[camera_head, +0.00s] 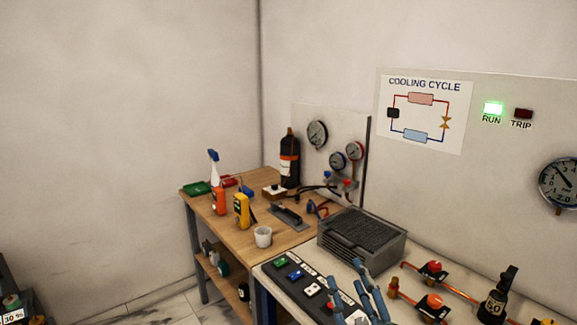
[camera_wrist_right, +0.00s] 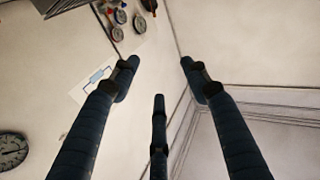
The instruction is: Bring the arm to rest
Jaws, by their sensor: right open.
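My right gripper (camera_head: 368,290) shows at the bottom of the head view, its blue fingers pointing up in front of the rig's bench. In the right wrist view its fingers (camera_wrist_right: 158,80) are spread apart with nothing between them. Behind them in that view are the wall, the cooling cycle poster (camera_wrist_right: 100,75) and a gauge (camera_wrist_right: 14,148). The right arm itself is mostly below the head view's edge. My left gripper is in neither view.
A black control panel (camera_head: 290,286) with coloured switches and a grey finned unit (camera_head: 362,235) stand close by the right gripper. A wooden bench (camera_head: 222,236) with tools stands at left. The RUN lamp (camera_head: 493,108) glows green.

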